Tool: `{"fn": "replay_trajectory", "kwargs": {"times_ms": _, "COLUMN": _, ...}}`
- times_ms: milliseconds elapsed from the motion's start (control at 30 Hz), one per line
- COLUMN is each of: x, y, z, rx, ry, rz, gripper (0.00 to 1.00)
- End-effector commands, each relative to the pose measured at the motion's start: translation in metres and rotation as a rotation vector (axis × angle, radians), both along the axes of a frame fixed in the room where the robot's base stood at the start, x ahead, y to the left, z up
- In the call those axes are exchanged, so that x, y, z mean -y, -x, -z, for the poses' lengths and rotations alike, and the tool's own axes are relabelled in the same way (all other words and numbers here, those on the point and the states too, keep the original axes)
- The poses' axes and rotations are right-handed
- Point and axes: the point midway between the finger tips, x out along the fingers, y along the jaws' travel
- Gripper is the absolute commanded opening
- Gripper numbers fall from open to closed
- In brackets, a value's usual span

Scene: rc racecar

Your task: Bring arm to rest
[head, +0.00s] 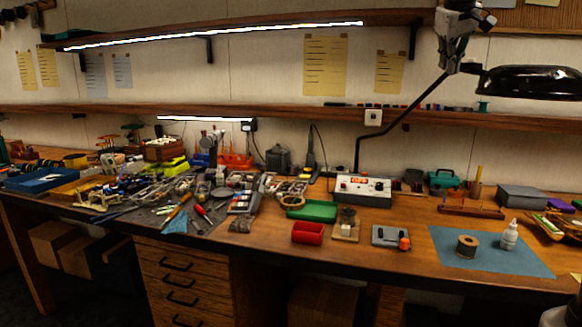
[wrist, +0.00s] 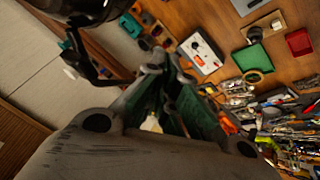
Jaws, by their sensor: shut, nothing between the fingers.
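My gripper (head: 449,66) hangs high at the upper right of the head view, pointing down in front of the wall and shelf. It appears beside the black lamp shade (head: 530,82) and overlaps the upper end of the lamp's arm; whether they touch I cannot tell. In the wrist view my gripper (wrist: 164,64) fills the lower middle, its fingers together with nothing between them. The workbench (head: 270,245) is well below it.
A green tray (head: 312,210), a red tray (head: 308,233) and a blue mat (head: 490,255) lie on the bench. Tools crowd its left side. A shelf (head: 300,113) runs along the wall.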

Motion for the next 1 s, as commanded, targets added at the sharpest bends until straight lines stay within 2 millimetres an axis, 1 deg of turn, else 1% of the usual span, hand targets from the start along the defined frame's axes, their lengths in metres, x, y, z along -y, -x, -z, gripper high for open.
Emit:
{"fn": "replay_trajectory", "kwargs": {"times_ms": 33, "x": -0.002, "y": 0.011, "z": 0.018, "rx": -0.021, "ry": -0.021, "rz": 0.000, "gripper": 0.00}}
{"fn": "replay_trajectory", "kwargs": {"times_ms": 67, "x": -0.004, "y": 0.018, "z": 0.029, "rx": -0.032, "ry": -0.035, "rz": 0.001, "gripper": 0.00}}
{"fn": "replay_trajectory", "kwargs": {"times_ms": 167, "x": -0.011, "y": 0.050, "z": 0.073, "rx": -0.075, "ry": -0.093, "rz": 0.007, "gripper": 0.00}}
{"fn": "replay_trajectory", "kwargs": {"times_ms": 200, "x": -0.014, "y": 0.069, "z": 0.094, "rx": -0.095, "ry": -0.121, "rz": 0.012, "gripper": 0.00}}
{"fn": "replay_trajectory", "kwargs": {"times_ms": 267, "x": -0.018, "y": 0.103, "z": 0.130, "rx": -0.126, "ry": -0.166, "rz": 0.025, "gripper": 0.00}}
{"fn": "replay_trajectory", "kwargs": {"times_ms": 300, "x": -0.021, "y": 0.128, "z": 0.153, "rx": -0.145, "ry": -0.196, "rz": 0.036, "gripper": 0.00}}
{"fn": "replay_trajectory", "kwargs": {"times_ms": 367, "x": -0.025, "y": 0.166, "z": 0.187, "rx": -0.172, "ry": -0.237, "rz": 0.053, "gripper": 0.00}}
{"fn": "replay_trajectory", "kwargs": {"times_ms": 400, "x": -0.027, "y": 0.191, "z": 0.209, "rx": -0.188, "ry": -0.262, "rz": 0.065, "gripper": 0.00}}
{"fn": "replay_trajectory", "kwargs": {"times_ms": 467, "x": -0.030, "y": 0.228, "z": 0.239, "rx": -0.208, "ry": -0.294, "rz": 0.083, "gripper": 0.00}}
{"fn": "replay_trajectory", "kwargs": {"times_ms": 500, "x": -0.032, "y": 0.251, "z": 0.258, "rx": -0.220, "ry": -0.312, "rz": 0.094, "gripper": 0.00}}
{"fn": "replay_trajectory", "kwargs": {"times_ms": 600, "x": -0.034, "y": 0.301, "z": 0.295, "rx": -0.236, "ry": -0.342, "rz": 0.112, "gripper": 0.00}}
{"fn": "replay_trajectory", "kwargs": {"times_ms": 667, "x": -0.034, "y": 0.319, "z": 0.305, "rx": -0.233, "ry": -0.348, "rz": 0.116, "gripper": 0.00}}
{"fn": "replay_trajectory", "kwargs": {"times_ms": 700, "x": -0.033, "y": 0.325, "z": 0.306, "rx": -0.221, "ry": -0.348, "rz": 0.116, "gripper": 0.00}}
{"fn": "replay_trajectory", "kwargs": {"times_ms": 833, "x": -0.032, "y": 0.329, "z": 0.296, "rx": -0.173, "ry": -0.351, "rz": 0.114, "gripper": 0.00}}
{"fn": "replay_trajectory", "kwargs": {"times_ms": 1000, "x": -0.031, "y": 0.329, "z": 0.295, "rx": -0.167, "ry": -0.351, "rz": 0.116, "gripper": 0.00}}
